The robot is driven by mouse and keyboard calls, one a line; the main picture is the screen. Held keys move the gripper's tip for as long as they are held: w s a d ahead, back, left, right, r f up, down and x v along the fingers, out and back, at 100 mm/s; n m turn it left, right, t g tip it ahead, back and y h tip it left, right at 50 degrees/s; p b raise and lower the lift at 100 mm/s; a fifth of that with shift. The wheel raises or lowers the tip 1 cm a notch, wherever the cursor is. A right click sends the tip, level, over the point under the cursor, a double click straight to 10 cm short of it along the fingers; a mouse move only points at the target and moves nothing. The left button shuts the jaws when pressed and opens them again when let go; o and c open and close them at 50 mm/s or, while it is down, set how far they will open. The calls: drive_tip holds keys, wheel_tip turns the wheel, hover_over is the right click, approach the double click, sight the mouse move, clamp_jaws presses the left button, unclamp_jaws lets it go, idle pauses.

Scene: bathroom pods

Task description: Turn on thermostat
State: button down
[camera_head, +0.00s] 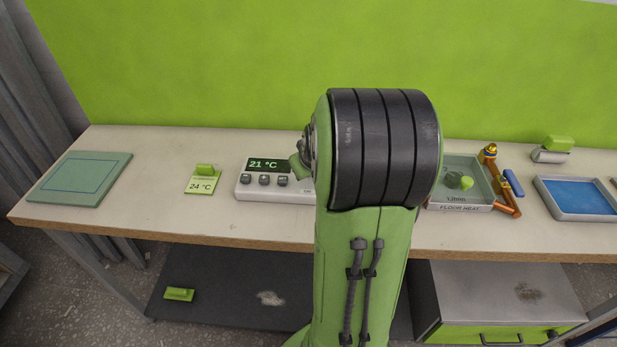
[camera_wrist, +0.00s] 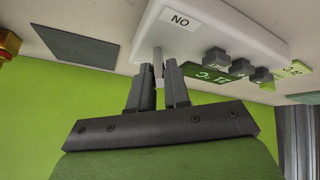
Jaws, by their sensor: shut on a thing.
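The thermostat (camera_head: 272,195) is a white box on the bench with a dark display (camera_head: 268,164) reading 21 °C and three dark buttons. Its right part is hidden behind my arm in the head view. In the wrist view, which looks upside down, the thermostat (camera_wrist: 225,35) carries a white label (camera_wrist: 180,19) that reads ON. A thin grey lever (camera_wrist: 157,60) stands at its edge near that label. My gripper (camera_wrist: 158,73) has its two dark fingers on either side of the lever, shut on it. In the head view my arm hides the gripper.
A card (camera_head: 202,185) reading 24 °C in a green holder stands left of the thermostat. A green mat (camera_head: 80,178) lies far left. Right of my arm are a FLOOR HEAT tray (camera_head: 458,208), an orange pipe fitting (camera_head: 498,180) and a blue-bottomed tray (camera_head: 578,198).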

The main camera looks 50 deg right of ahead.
drive_tip(key=shift+a+b, duration=0.15)
drive_tip(key=shift+b, duration=0.35)
drive_tip(key=c, duration=1.1)
unclamp_jaws()
drive_tip(key=shift+s, duration=0.1)
drive_tip(key=p+v, duration=0.4)
drive_tip(key=v, duration=1.1)
drive_tip(key=shift+s+a+p, duration=0.3)
drive_tip(key=shift+a, duration=0.05)
drive_tip(key=shift+r, duration=0.1)
drive_tip(key=s+a+r+n+y+p, duration=0.1)
drive_tip(key=s+a+r+y+p, duration=0.1)
drive_tip(key=a, duration=0.8)
drive_tip(key=s+a+r+n+y+p, duration=0.2)
drive_tip(key=s+a+r+p, duration=0.2)
drive_tip(key=a, duration=0.7)
drive_tip(key=shift+s+g+p, duration=0.3)
drive_tip(key=shift+s+p, duration=0.05)
drive_tip(key=shift+p, duration=0.35)
